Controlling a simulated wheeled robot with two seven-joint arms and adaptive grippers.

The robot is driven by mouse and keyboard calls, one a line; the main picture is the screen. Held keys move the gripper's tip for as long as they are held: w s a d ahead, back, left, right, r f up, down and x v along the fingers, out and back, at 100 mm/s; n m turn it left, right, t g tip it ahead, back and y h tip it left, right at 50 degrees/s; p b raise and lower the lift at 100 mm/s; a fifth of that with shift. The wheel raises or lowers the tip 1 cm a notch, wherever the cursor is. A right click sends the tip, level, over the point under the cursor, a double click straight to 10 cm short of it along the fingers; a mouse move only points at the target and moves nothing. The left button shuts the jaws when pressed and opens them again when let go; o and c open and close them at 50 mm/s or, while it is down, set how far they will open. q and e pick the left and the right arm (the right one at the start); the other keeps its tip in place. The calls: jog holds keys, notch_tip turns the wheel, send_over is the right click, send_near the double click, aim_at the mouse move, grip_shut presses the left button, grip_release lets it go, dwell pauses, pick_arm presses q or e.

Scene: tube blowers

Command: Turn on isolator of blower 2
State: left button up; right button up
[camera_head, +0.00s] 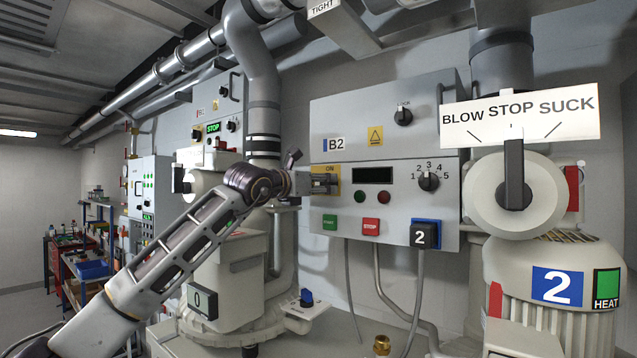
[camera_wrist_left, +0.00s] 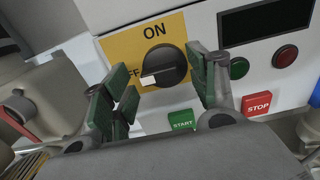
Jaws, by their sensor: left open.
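The isolator of blower 2 is a black round knob (camera_wrist_left: 168,62) with a white pointer on a yellow plate (camera_wrist_left: 119,48). In the left wrist view its pointer is turned left, to OFF; ON stands above it. My left gripper (camera_head: 316,183) is open in front of the plate in the head view and covers most of the knob there. In the left wrist view the green-padded fingers stand to the left and right of the knob, with a gap between them. I cannot tell whether they touch it. My right gripper is not in view.
The isolator is on the grey B2 control box (camera_head: 400,200). Below and right of it are the green START button (camera_wrist_left: 182,119) and red STOP button (camera_wrist_left: 256,104). A large grey pipe (camera_head: 262,80) runs down just left of the box. Blower 2 (camera_head: 555,285) stands at right.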

pick_arm(q)
jog(key=c, duration=1)
